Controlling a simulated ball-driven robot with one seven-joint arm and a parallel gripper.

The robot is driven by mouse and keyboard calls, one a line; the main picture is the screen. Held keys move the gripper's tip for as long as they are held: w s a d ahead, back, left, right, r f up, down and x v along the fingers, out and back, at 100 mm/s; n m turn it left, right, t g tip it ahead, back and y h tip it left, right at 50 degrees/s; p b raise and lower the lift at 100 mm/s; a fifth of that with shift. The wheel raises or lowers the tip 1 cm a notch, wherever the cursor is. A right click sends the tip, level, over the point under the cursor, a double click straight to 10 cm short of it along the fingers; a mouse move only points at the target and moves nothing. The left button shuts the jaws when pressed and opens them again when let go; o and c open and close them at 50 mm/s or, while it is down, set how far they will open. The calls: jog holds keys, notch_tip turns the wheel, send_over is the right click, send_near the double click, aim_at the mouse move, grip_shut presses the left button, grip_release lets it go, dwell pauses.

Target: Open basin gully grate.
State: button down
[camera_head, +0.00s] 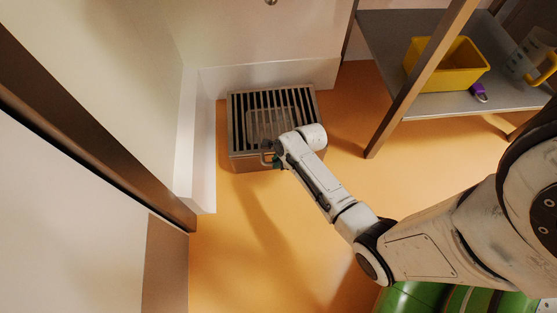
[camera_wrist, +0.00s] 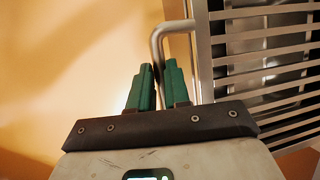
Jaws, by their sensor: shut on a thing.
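The basin gully grate (camera_head: 240,112) is a slatted dark metal cover on a low box at the back wall. Its slats also fill the right side of the wrist view (camera_wrist: 204,55). It appears to lie flat on the box, and a paler square part shows below the slats. A bent metal bar handle (camera_wrist: 157,45) stands out from its frame; it also shows at the box's front in the head view (camera_head: 264,152). My gripper (camera_wrist: 159,70) has its green fingers on either side of the handle bar, shut on it. My wrist hides the grate's front right corner.
A white wall ledge (camera_head: 197,150) runs close on the left. A grey shelf (camera_head: 400,60) with a brown post (camera_head: 415,85) stands right, holding a yellow bin (camera_head: 455,70), a purple-handled item (camera_head: 479,91) and a clear jug (camera_head: 530,58). The orange floor in front of the grate is clear.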

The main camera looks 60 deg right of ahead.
jog(key=w+d+r+g+y+p, duration=0.1)
jog(key=w+d+r+p, duration=0.1)
jog(key=r+p, duration=0.3)
jog(key=w+d+r+y+p, duration=0.1)
jog(key=w+d+r+p, duration=0.2)
jog(key=r, duration=0.8)
jog(key=w+d+r+g+y+p, duration=0.1)
jog(key=w+d+r+p, duration=0.2)
jog(key=d+r+p, duration=0.2)
notch_tip(320, 180, up, 3)
jog(key=p, duration=0.4)
jog(key=shift+d+r+m+g, duration=0.2)
jog(key=shift+m+g, duration=0.1)
jog(key=shift+m, duration=0.1)
jog(key=c, duration=1.3)
grip_release()
jog(key=shift+d+f, duration=0.1)
jog(key=shift+f, duration=0.05)
jog(key=shift+o, duration=1)
jog(key=shift+p, duration=0.3)
jog(key=s+d+r+b, duration=0.1)
jog(key=s+d+b, duration=0.3)
jog(key=d, duration=0.7)
jog(key=shift+s+b, duration=0.35)
jog(key=shift+s, duration=0.5)
